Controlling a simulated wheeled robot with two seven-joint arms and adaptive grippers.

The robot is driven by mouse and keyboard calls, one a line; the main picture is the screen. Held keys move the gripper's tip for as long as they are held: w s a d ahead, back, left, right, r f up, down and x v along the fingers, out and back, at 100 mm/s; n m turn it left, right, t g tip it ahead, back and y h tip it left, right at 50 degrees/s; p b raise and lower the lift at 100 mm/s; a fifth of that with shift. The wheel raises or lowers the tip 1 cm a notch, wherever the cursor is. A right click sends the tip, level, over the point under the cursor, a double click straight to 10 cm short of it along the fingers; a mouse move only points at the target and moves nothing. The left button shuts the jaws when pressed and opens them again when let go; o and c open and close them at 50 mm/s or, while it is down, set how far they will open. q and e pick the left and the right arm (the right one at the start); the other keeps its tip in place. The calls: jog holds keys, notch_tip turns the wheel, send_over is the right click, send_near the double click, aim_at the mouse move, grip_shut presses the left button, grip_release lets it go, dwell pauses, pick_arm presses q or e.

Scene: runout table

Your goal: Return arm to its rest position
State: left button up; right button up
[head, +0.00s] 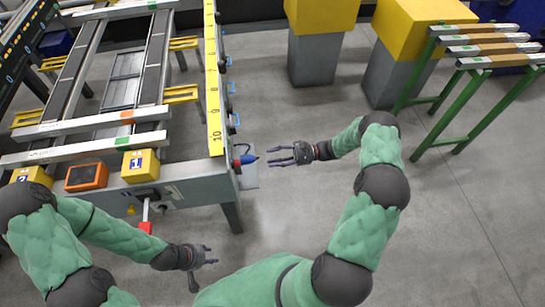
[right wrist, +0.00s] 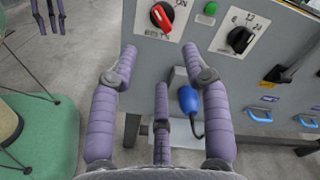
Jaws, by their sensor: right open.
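My right gripper (head: 273,156) is open and empty in the head view, in the air just right of the runout table's front corner. In the right wrist view its purple-grey fingers (right wrist: 160,62) are spread in front of the grey control panel (right wrist: 225,65), with nothing between them. A blue plug (right wrist: 189,99) shows just right of the middle finger; I cannot tell whether they touch. My left gripper (head: 208,256) is low in front of the table in the head view, fingers apart and empty. Its fingers also show at the top left of the right wrist view (right wrist: 47,16).
The runout table (head: 190,188) fills the left, with a yellow scale (head: 213,100) along its right edge. The panel bears a red switch (right wrist: 162,16) and a black switch (right wrist: 240,40). Yellow-topped grey blocks (head: 313,60) and a green rack (head: 480,110) stand right. Open floor lies between.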

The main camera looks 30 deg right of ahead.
jog(key=s+a+f+n+g+h+p, duration=0.1)
jog(key=s+a+f+n+g+h, duration=0.3)
jog(key=s+a+f+g+h, duration=0.65)
jog(key=s+a+n+t+h, duration=0.3)
jog(key=s+a+n+t, duration=0.2)
jog(key=s, duration=0.3)
jog(key=shift+s+a+r+n+t+p, duration=0.25)
jog(key=shift+s+n+t+p, duration=0.1)
jog(key=shift+t+p, duration=0.1)
